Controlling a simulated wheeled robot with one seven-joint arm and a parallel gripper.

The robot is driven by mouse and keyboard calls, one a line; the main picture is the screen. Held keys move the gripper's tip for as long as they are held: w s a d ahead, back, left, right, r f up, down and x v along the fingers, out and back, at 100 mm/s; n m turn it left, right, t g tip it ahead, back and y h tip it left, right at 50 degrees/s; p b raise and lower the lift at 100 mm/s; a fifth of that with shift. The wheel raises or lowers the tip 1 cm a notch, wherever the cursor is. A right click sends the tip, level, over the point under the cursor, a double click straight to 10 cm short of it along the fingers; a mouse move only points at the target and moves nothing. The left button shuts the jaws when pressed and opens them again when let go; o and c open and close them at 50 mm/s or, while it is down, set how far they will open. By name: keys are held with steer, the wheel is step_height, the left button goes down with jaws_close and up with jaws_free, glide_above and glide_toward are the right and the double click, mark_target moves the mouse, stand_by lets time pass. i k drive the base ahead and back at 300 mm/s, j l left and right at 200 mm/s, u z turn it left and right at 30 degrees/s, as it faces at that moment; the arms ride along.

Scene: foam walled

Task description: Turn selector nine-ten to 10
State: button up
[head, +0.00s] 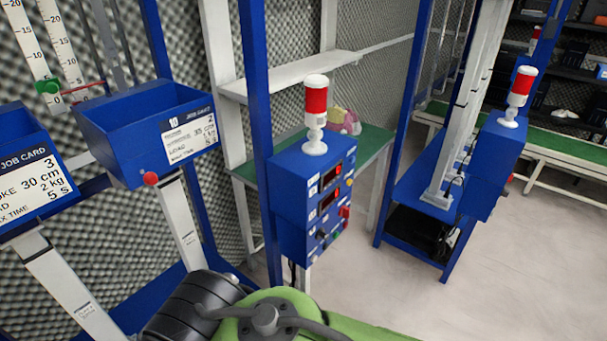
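A blue control box (290,204) hangs on a blue post in the middle of the head view, with its front turned to the right. Its front has two red digital displays, labels, and several small knobs and buttons. A small dark knob (321,234) low on that front looks like the selector; its setting and markings are too small to read. My green and black arm shows at the bottom, below the box. My gripper is not in view.
A red and white signal lamp (315,112) tops the box. A job-card bin marked 10 (125,130) stands to its left. A second blue box (492,165) with a lamp (520,92) is at right. A green-topped table (270,160) is behind. Floor (390,290) at lower right is clear.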

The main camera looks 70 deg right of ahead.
mark_target(320, 234)
steer(key=z, duration=2.4)
